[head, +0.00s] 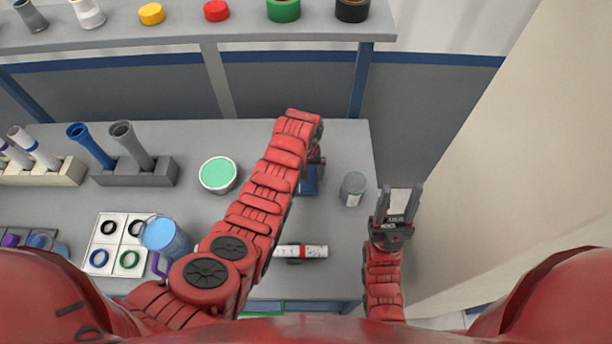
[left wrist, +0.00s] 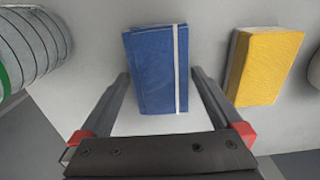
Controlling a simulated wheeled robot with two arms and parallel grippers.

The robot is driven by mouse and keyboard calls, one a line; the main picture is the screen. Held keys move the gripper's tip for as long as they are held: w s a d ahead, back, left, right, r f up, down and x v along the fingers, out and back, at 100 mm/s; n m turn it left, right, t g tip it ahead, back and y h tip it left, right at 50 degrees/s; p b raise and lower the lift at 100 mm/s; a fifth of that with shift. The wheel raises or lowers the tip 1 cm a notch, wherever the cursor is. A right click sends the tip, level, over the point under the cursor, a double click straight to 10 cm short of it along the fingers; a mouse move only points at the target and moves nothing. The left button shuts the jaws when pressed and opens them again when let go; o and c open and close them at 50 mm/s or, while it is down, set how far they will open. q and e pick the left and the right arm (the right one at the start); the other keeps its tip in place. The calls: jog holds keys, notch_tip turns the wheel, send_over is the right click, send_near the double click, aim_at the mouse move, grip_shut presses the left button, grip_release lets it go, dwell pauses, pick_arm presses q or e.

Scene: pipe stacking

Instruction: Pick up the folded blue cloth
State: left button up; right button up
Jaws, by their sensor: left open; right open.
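The folded blue cloth (left wrist: 152,68) lies flat on the grey table and has a pale stripe near its right edge in the left wrist view. In the head view a part of the blue cloth (head: 309,182) shows beside my left arm, which hides the rest. My left gripper (left wrist: 161,76) is open, with one finger to each side of the cloth's near part. A gap shows on both sides, and I cannot tell how far above the table the fingertips are. My right gripper (head: 400,203) is open and empty, off the table's right edge.
A yellow sponge-like block (left wrist: 264,66) lies right of the cloth in the left wrist view. A grey jar (head: 353,188) stands right of the cloth in the head view. A green-topped tub (head: 218,174) and a white-and-red tube (head: 301,251) are nearby. A shelf (head: 170,32) runs along the back.

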pick_arm(q)
jog(key=c, duration=1.1)
